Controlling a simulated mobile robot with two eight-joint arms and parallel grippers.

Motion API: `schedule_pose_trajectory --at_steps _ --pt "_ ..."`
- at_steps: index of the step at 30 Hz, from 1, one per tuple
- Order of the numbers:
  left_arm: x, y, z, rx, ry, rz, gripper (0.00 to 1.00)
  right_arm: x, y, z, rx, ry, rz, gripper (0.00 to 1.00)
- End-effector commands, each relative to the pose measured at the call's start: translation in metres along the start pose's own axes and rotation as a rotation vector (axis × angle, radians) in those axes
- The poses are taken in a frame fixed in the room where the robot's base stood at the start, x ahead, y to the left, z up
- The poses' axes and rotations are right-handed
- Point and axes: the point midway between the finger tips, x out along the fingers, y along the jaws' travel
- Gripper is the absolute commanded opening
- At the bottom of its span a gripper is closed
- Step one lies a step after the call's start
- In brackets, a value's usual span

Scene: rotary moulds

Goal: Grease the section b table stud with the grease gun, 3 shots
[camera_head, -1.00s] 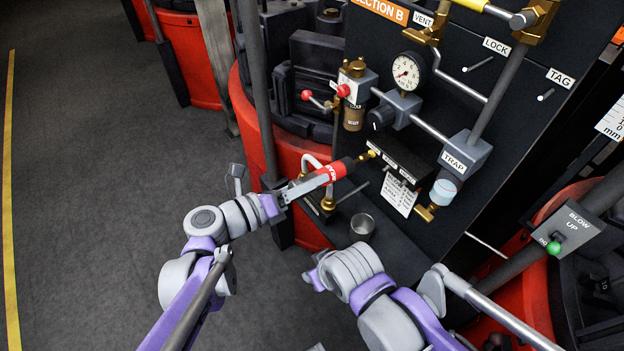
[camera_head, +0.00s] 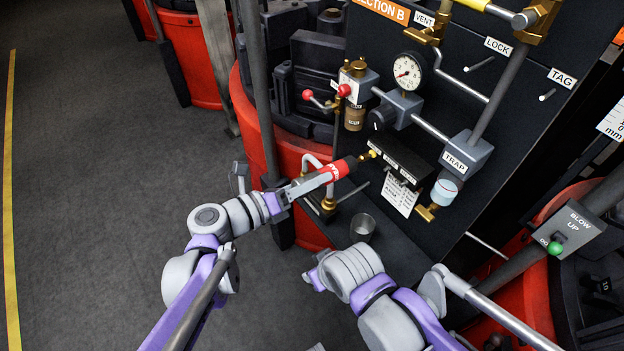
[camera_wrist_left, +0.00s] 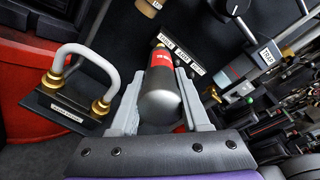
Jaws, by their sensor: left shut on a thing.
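My left gripper (camera_head: 308,187) is shut on the grease gun (camera_head: 331,172), a red and dark cylinder. In the left wrist view the gun (camera_wrist_left: 161,96) lies between the two grey fingers (camera_wrist_left: 160,110). Its brass-coloured front end points up and right at the black block (camera_head: 401,158) with several small labels. A brass stud (camera_head: 373,153) sits at the block's left end, right by the gun's tip.
An orange SECTION B sign (camera_head: 382,9) tops the dark panel. A pressure gauge (camera_head: 407,71), a trap (camera_head: 466,156) and a hanging tag (camera_head: 401,197) are close by. A metal cup (camera_head: 362,227) stands on the ledge below. A white hose loop (camera_wrist_left: 88,62) stands left of the gun.

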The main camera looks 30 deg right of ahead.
Motion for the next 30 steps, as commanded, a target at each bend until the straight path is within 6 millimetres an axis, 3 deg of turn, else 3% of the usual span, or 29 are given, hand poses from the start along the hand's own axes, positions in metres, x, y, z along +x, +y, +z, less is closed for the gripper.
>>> schedule_pose_trajectory --at_steps 16,30 --pt "-0.014 0.001 0.000 -0.001 -0.001 -0.001 0.00 0.000 0.000 0.000 0.000 0.000 0.000 0.50" --pt "-0.051 0.005 -0.003 -0.001 -0.003 0.001 0.00 -0.001 0.000 0.000 0.000 0.000 0.000 0.50"
